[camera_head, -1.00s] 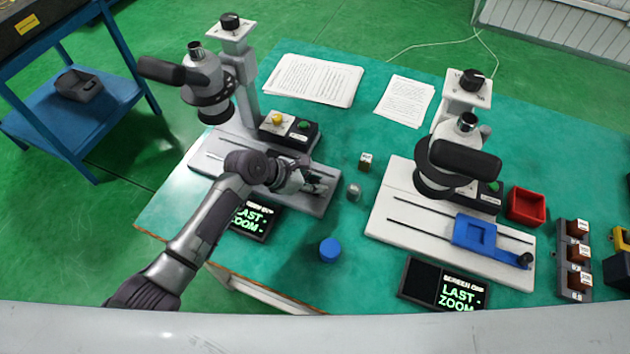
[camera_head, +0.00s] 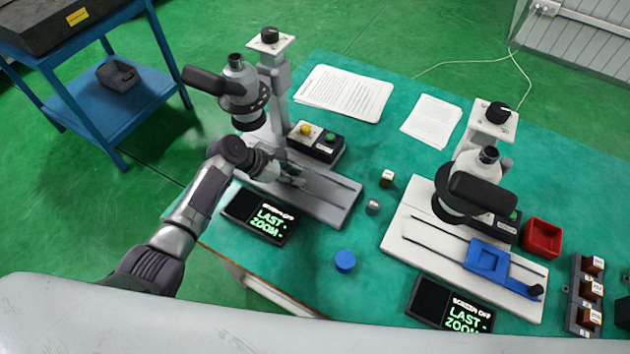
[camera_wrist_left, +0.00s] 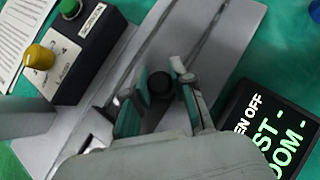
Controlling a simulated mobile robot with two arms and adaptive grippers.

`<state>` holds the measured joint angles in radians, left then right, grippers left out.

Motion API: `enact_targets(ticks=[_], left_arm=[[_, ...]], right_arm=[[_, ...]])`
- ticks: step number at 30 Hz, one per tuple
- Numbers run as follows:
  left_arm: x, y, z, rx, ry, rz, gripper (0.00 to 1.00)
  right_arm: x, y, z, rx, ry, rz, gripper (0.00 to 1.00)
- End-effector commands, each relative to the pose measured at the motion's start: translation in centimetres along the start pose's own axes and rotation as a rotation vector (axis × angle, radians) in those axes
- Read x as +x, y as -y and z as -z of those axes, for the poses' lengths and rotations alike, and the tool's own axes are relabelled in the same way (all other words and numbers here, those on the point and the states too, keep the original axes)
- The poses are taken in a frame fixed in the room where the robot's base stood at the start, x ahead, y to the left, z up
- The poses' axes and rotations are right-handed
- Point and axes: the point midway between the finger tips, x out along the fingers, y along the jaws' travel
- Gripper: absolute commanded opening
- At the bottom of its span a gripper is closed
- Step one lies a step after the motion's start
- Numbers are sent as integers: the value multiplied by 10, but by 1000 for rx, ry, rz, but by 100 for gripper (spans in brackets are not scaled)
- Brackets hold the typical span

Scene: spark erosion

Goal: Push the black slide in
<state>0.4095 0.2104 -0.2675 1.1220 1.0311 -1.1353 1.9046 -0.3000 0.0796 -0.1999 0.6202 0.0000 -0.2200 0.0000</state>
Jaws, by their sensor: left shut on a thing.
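My left gripper (camera_head: 290,174) reaches low over the grey railed base (camera_head: 336,204) of the left microscope station. In the left wrist view the gripper (camera_wrist_left: 160,88) is shut on a round black knob (camera_wrist_left: 160,80), with one finger on each side. The body of the black slide is hidden behind the gripper and wrist in both views, so I cannot tell how far under the left microscope (camera_head: 245,100) it sits. My right gripper is not in view.
A control box with yellow and green knobs (camera_head: 318,143) stands behind the rails. A display (camera_head: 262,217) lies in front of them. A blue round cap (camera_head: 345,261) and a small metal piece (camera_head: 373,207) lie to the right. The right station has a blue slide (camera_head: 488,258).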

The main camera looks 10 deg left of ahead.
Motion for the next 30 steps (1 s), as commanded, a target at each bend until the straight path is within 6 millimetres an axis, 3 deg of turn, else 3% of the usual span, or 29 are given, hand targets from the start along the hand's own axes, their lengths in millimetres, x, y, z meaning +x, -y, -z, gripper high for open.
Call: enact_targets(ticks=[6, 18, 19, 23, 30], left_arm=[[-13, -19, 12, 0, 0, -2, 0], [-16, -23, 15, 1, -2, -6, 0], [-16, -23, 15, 1, -2, -7, 26], [-16, -23, 15, 1, -2, -6, 48], [-15, -21, 14, 1, -1, -2, 51]], right_arm=[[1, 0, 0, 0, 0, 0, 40], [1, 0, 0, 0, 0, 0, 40], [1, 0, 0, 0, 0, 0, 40], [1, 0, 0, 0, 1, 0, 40], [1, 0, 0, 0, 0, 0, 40]])
